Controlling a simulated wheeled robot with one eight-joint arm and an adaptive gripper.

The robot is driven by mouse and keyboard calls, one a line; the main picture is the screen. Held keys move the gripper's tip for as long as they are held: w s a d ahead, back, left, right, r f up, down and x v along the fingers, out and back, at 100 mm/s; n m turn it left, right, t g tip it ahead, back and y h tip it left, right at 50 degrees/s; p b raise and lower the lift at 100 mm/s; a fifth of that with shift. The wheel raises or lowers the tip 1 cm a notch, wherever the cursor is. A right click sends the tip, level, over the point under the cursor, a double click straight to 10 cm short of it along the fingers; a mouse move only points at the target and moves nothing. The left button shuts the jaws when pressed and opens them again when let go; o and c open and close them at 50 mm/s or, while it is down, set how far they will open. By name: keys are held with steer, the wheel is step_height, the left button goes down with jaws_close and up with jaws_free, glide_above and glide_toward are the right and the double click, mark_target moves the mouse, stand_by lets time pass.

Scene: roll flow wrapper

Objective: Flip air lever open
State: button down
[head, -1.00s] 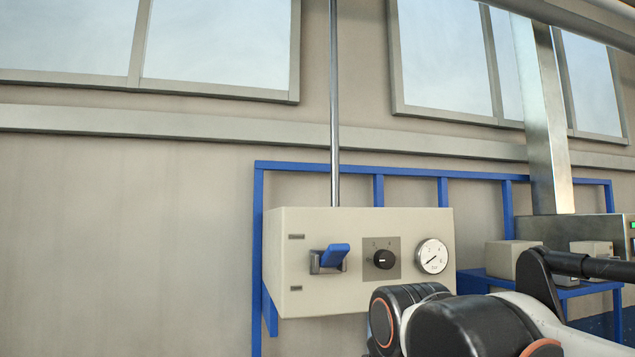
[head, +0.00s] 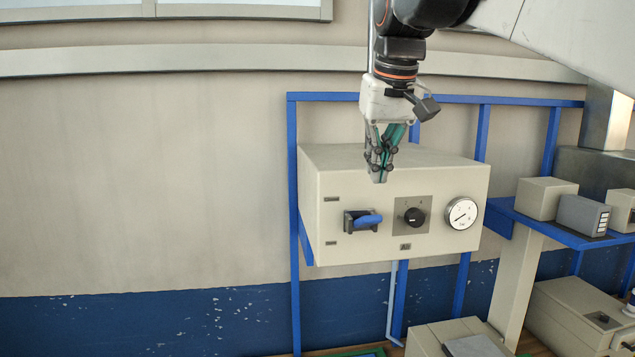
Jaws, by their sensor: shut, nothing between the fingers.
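The air lever (head: 368,220) has a blue handle and sits in a dark metal bracket on the front of a beige control box (head: 330,180). The handle sticks out toward the right, about level. My gripper (head: 380,178) points straight down, shut and empty. In the picture its fingertips are just above and slightly right of the lever, over the top front edge of the box. It is apart from the lever.
A black knob (head: 414,216) and a round pressure gauge (head: 461,213) are on the same panel, right of the lever. A blue frame (head: 293,200) surrounds the box. Small boxes (head: 546,198) stand on a blue shelf at the right. The wall at left is clear.

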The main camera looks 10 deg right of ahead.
steer(key=g, duration=0.1)
glide_toward(367, 176)
steer(key=s, duration=0.1)
steer(key=s+r, duration=0.1)
steer(key=s+a, duration=0.1)
steer(key=shift+s+r, duration=0.15)
steer(key=shift+s, duration=0.05)
steer(key=x, duration=1)
steer(key=shift+f, duration=0.2)
steer(key=s+f, duration=0.2)
steer(key=shift+s+f+p, duration=0.1)
steer(key=shift+f+p, duration=0.3)
steer(key=shift+f, duration=0.2)
steer(key=shift+s, duration=0.15)
